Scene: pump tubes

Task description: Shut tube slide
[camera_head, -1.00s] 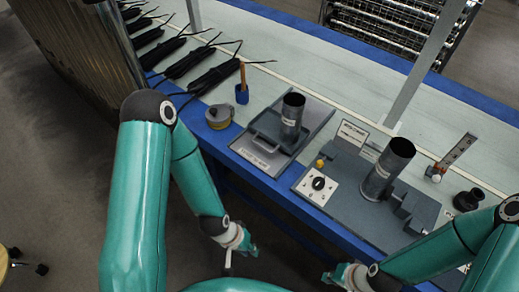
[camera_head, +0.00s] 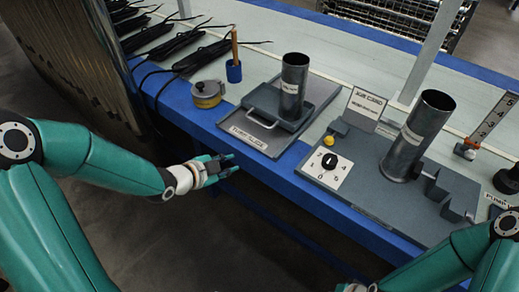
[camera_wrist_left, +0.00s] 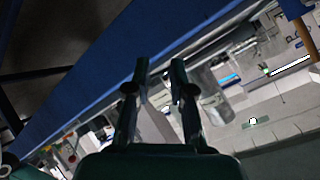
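The tube slide (camera_head: 246,128) is a grey tray with a printed label on its front edge and a handle on top, on the bench's near edge. A dark metal tube (camera_head: 293,88) stands upright on it. My left gripper (camera_head: 236,163) is in front of and below the slide's front edge, apart from it, with nothing between its fingers. In the left wrist view its two fingers (camera_wrist_left: 159,72) are spread. A grey cylinder (camera_wrist_left: 212,88) shows beyond them, but I cannot tell which tube it is.
Right of the slide, a grey base with a dial (camera_head: 328,162) carries a larger upright tube (camera_head: 420,135). A yellow-and-grey round container (camera_head: 207,94) and a blue holder (camera_head: 234,71) stand to the left. The bench's blue front edge (camera_head: 285,165) runs between my arms.

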